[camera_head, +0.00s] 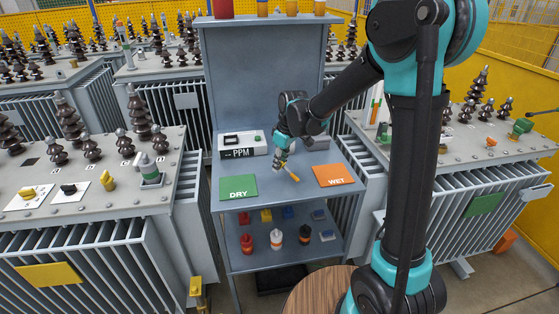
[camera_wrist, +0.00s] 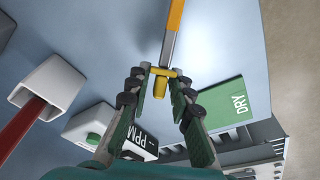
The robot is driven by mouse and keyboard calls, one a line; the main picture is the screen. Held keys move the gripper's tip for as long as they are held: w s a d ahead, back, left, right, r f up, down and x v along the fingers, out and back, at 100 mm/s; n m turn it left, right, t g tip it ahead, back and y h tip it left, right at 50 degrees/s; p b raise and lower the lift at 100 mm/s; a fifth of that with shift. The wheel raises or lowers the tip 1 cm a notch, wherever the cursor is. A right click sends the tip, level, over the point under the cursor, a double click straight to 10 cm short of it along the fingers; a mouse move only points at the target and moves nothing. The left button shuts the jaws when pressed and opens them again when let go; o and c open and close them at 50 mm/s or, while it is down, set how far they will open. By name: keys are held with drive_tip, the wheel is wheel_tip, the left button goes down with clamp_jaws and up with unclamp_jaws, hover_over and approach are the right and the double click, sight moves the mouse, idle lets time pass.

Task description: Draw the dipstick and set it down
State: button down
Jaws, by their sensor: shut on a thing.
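My gripper (camera_head: 282,160) is over the grey-blue bench and shut on a stick with a yellow crosspiece (camera_wrist: 160,78), which looks like the dipstick. In the wrist view, its grey shaft runs upward to an orange-yellow end (camera_wrist: 175,16). In the head view, this orange end (camera_head: 292,176) shows just below my gripper, between the two mats. I cannot tell whether it touches the bench. The green DRY mat (camera_head: 238,187) lies to the left and the orange WET mat (camera_head: 335,176) to the right. The DRY mat also shows in the wrist view (camera_wrist: 222,106).
A white PPM meter (camera_head: 243,145) stands behind the DRY mat. A white holder (camera_wrist: 48,84) with a red rod shows in the wrist view. Several bottles (camera_head: 276,238) stand on the lower shelf. Ribbed transformers (camera_head: 88,215) flank the bench. The bench between the mats is mostly clear.

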sight(277, 175)
drive_tip(key=c, duration=1.9)
unclamp_jaws()
drive_tip(key=shift+c, duration=0.2)
drive_tip(key=shift+a+f, duration=0.1)
drive_tip(key=shift+f, duration=0.05)
drive_tip(key=shift+w+a+f+g+h, duration=0.2)
drive_tip(key=shift+f+g+h, duration=0.15)
drive_tip(key=shift+f+h, duration=0.25)
drive_tip(key=shift+w+a+f+g+h, duration=0.1)
drive_tip(key=shift+a+f+g+h, duration=0.2)
drive_tip(key=shift+h, duration=0.4)
drive_tip(key=shift+d, duration=0.15)
drive_tip(key=shift+f, duration=0.6)
